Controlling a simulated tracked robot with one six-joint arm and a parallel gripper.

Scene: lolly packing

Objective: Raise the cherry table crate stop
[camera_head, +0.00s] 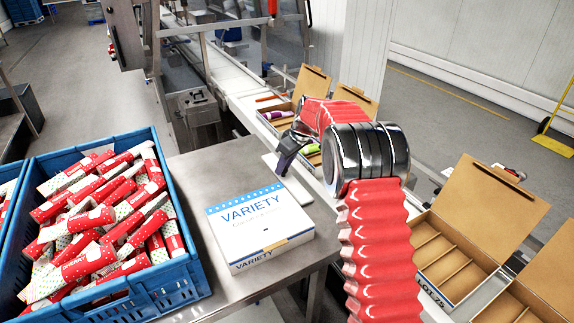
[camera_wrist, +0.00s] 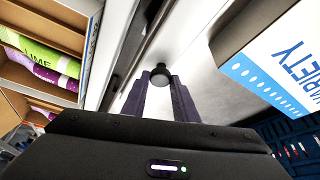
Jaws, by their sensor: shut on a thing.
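A round black knob (camera_wrist: 160,76) shows in the wrist view on a pale metal surface beside the table; I take it to be the crate stop's knob. My gripper (camera_wrist: 161,84) is shut on it, with one dark finger on each side. In the head view my gripper (camera_head: 283,160) reaches down at the table's right edge, close behind the white VARIETY box (camera_head: 262,222). The knob is hidden there by my gripper, and I cannot tell how high the stop stands. The steel table (camera_head: 205,157) carries the box.
A blue crate (camera_head: 184,263) full of red and white lolly packs stands at the table's left. Open cardboard boxes (camera_head: 450,262) with dividers stand on the right, and others with lollies stand behind my gripper. A conveyor (camera_head: 232,80) runs away at the back.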

